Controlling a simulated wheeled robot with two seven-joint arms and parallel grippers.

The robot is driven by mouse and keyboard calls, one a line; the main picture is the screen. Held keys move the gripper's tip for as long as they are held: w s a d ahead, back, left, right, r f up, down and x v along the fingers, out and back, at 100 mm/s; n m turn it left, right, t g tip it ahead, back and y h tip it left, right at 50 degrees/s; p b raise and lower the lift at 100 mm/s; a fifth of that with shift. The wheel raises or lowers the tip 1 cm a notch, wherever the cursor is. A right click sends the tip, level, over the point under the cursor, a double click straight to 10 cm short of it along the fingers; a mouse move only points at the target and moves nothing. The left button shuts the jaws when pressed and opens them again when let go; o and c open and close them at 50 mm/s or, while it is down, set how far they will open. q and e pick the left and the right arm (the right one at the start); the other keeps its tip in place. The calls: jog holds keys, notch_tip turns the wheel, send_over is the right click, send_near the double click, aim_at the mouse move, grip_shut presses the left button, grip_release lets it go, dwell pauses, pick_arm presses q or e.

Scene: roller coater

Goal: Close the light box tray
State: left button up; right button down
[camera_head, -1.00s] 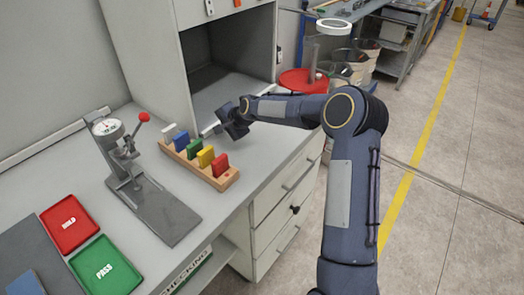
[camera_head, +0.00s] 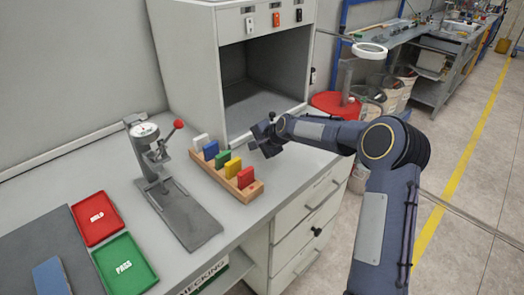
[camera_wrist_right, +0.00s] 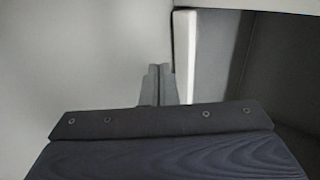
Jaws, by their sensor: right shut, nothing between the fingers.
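The light box (camera_head: 188,62) is a grey cabinet at the back of the bench with an open front. Its grey tray floor (camera_head: 258,108) shows inside the opening; how far the tray sticks out is hard to tell. My right gripper (camera_head: 256,142) is at the lower front edge of the opening, above the bench, partly hidden by its own wrist. In the right wrist view its two fingers (camera_wrist_right: 158,72) are together and empty, close beside a pale upright edge (camera_wrist_right: 184,55). Whether they touch it cannot be told. My left gripper is not in view.
A wooden rack (camera_head: 238,186) with coloured blocks stands just left of my right gripper. A gauge stand (camera_head: 180,208), a red tray (camera_head: 97,217) and a green tray (camera_head: 126,265) lie farther left. A red stool (camera_head: 335,104) stands beyond the bench's right end.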

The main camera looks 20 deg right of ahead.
jog(key=s+r+n+b, duration=0.1)
jog(key=s+r+n, duration=0.1)
jog(key=s+r, duration=0.55)
jog(key=s+r+n, duration=0.2)
jog(key=s+r, duration=0.2)
jog(key=s, duration=0.7)
jog(key=s+a+f+n+g, duration=0.1)
jog(key=s+f+n, duration=0.1)
jog(key=s, duration=0.7)
jog(key=s+a+f+n+g, duration=0.1)
jog(key=s+a+f+n, duration=0.1)
jog(key=s, duration=0.7)
jog(key=s+a+f+n+g, duration=0.1)
jog(key=s+a+f+n, duration=0.1)
jog(key=s, duration=0.7)
jog(key=shift+s+n, duration=0.4)
jog(key=shift+n, duration=0.4)
